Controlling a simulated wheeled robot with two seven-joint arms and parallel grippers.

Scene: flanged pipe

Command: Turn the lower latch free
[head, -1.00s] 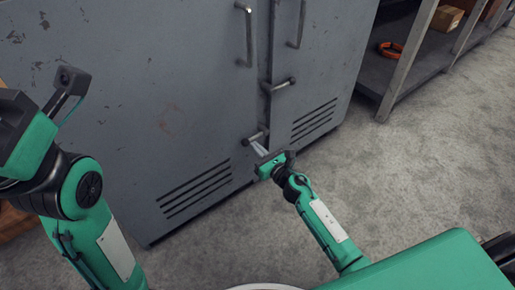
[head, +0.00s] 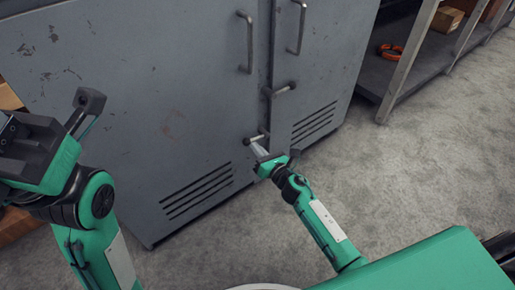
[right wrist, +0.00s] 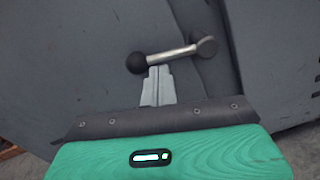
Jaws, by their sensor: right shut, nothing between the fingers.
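The lower latch (head: 257,137) is a short metal bar near the foot of the grey cabinet, by the seam between its doors. In the right wrist view the latch (right wrist: 175,54) lies nearly level, tilted slightly, with a black knob at its left end and its pivot at the right. My right gripper (head: 259,151) is shut and empty. Its pale fingertips (right wrist: 158,72) are just under the bar, close to the knob; I cannot tell if they touch it. My left gripper (head: 50,135) is raised at the left, away from the latch, and its finger opening is unclear.
The upper latch (head: 281,89) sits above on the same cabinet (head: 150,120), below two upright door handles (head: 247,42). A shelf unit (head: 408,75) with an orange ring (head: 390,49) and a cardboard box (head: 446,20) stands at the right. The concrete floor (head: 420,170) between is clear.

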